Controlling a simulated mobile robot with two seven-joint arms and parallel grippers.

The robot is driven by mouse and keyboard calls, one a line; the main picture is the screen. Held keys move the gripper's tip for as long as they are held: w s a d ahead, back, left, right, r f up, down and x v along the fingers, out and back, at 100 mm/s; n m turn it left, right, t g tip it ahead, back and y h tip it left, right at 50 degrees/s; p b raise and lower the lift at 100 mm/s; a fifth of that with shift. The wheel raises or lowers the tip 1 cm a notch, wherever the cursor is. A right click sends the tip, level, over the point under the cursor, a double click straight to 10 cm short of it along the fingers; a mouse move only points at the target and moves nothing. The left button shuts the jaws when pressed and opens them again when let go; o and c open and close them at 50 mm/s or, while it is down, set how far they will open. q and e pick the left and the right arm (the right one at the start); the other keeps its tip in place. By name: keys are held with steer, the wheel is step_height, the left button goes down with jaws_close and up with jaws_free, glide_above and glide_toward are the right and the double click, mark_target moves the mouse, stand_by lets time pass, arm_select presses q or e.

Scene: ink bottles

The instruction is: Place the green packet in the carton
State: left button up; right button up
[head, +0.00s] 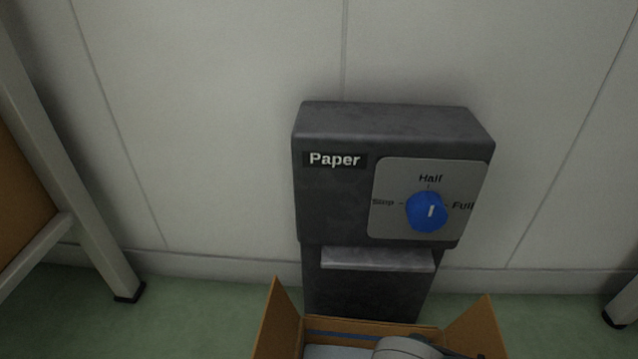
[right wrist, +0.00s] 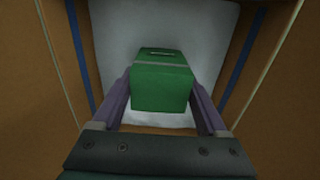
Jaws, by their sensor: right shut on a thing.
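The green packet (right wrist: 160,82) is a small box with a light band, seen in the right wrist view. My right gripper (right wrist: 160,98) is shut on it, one purple finger on each side. The packet is inside or over the open carton, whose brown walls (right wrist: 55,75) stand to both sides and whose floor is covered by a pale sheet (right wrist: 112,45). I cannot tell whether the packet touches the sheet. In the head view the carton (head: 277,320) shows at the bottom edge with its flaps up, and part of my right arm covers its inside. My left gripper is not in view.
A dark grey machine labelled Paper (head: 335,200), with a blue knob (head: 427,212), stands behind the carton against the white wall panels. A table leg (head: 90,220) stands at the left, and another leg foot (head: 618,315) is at the right edge. Green floor shows between.

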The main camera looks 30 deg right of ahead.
step_height(320, 180, down, 5)
steer(key=b, duration=0.4)
steer(key=shift+r, duration=0.25)
steer(key=shift+f, duration=0.25)
steer(key=o, duration=1.3)
steer(key=shift+r, duration=0.15)
